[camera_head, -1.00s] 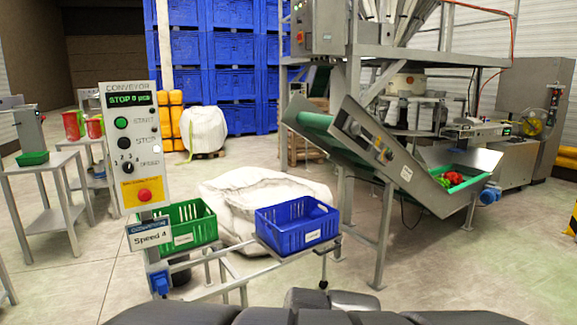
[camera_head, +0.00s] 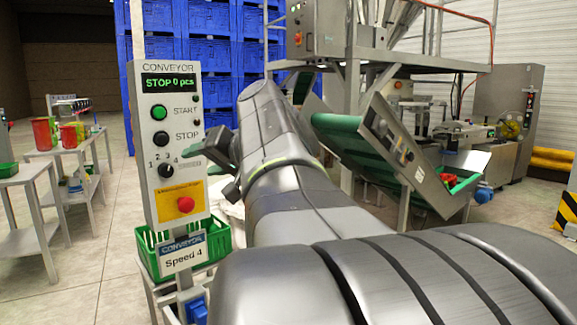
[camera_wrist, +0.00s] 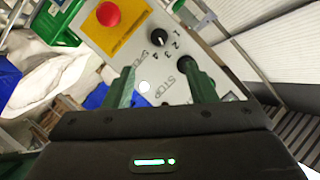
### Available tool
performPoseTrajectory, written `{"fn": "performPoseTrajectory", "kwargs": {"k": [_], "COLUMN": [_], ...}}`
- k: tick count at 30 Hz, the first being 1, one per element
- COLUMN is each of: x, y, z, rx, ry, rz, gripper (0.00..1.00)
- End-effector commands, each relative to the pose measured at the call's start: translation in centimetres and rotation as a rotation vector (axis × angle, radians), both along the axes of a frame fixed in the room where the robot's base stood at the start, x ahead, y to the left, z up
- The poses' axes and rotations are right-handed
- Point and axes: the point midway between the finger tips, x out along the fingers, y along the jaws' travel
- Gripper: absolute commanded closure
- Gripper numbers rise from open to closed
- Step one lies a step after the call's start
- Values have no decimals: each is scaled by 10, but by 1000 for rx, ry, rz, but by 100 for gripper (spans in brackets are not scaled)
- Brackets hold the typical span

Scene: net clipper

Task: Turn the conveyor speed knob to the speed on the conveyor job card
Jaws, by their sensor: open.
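The conveyor control panel (camera_head: 167,140) stands upright at the left. Its black speed knob (camera_head: 165,170) sits below the STOP button, with numbers 1 to 4 around it. I cannot clearly tell which number its pointer faces. The knob also shows in the wrist view (camera_wrist: 159,39), beyond the fingertips. The job card (camera_head: 183,253) below the panel reads "CONVEYOR Speed 4". My gripper (camera_head: 212,166) is right of the knob, apart from it. In the wrist view my gripper (camera_wrist: 161,80) is open, its two green fingers empty in front of the STOP area.
The display (camera_head: 168,83) reads "STOP 0 pcs". A green START button (camera_head: 159,113), a black STOP button (camera_head: 160,139) and a red emergency button (camera_head: 186,204) are close to the knob. A green crate (camera_head: 219,240) sits behind the card. The inclined conveyor (camera_head: 345,130) stands right.

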Motion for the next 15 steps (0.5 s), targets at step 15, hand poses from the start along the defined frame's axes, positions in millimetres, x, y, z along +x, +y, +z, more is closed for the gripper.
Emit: {"fn": "performPoseTrajectory", "kwargs": {"k": [15], "x": [48], "y": [84], "z": [-30], "rx": [-2], "ry": [4], "rz": [1], "gripper": [49]}}
